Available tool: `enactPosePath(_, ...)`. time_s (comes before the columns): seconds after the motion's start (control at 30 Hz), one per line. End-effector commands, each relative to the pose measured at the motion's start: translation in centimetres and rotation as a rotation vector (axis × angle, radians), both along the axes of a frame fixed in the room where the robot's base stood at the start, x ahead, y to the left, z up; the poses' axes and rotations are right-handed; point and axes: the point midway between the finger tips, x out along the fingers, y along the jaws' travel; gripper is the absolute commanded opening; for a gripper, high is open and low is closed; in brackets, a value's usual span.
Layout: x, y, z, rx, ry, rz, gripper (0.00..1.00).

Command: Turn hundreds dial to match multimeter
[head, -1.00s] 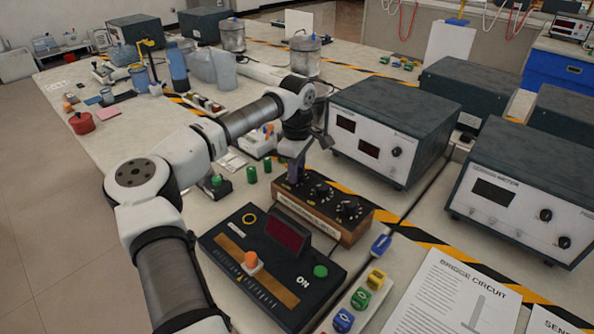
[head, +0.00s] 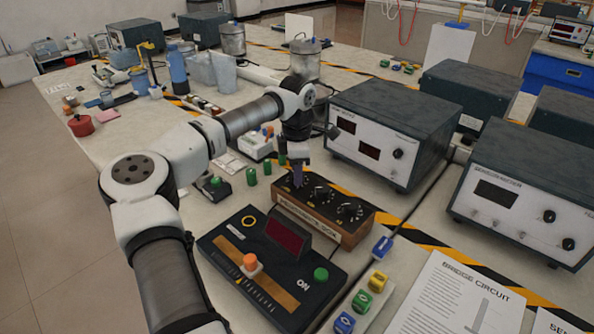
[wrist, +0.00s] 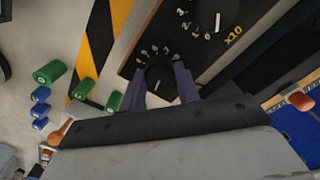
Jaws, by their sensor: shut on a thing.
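A wooden resistance box (head: 320,222) with a black top stands on the bench in the head view, with several pointer dials in a row. My gripper (head: 298,182) points down at its left-end dial. In the wrist view my gripper (wrist: 162,84) is shut on that black dial (wrist: 160,82), one finger on each side. Numbers ring the dial and its white pointer line shows. The neighbouring dial (wrist: 208,18) is marked x10. The held dial's own multiplier is hidden. A black console (head: 270,262) with a dark red display (head: 285,235) stands in front; its reading is not legible.
Grey-topped instrument boxes (head: 395,115) and (head: 525,180) stand to the right, close to my wrist. Green cylinders (head: 252,176) stand left of the dial box. Printed sheets (head: 455,300) and coloured blocks (head: 378,280) lie at the front right.

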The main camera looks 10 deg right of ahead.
Motion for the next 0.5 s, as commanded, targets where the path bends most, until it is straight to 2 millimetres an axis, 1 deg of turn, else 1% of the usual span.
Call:
enactPosePath(0.37, 0.14, 0.11, 0.15, 0.0, -0.004, 0.005, 0.09)
enactPosePath(0.4, 0.14, 0.11, 0.15, 0.001, -0.004, 0.005, 0.37)
enactPosePath(0.5, 0.1, 0.1, 0.12, 0.001, -0.003, 0.004, 0.5)
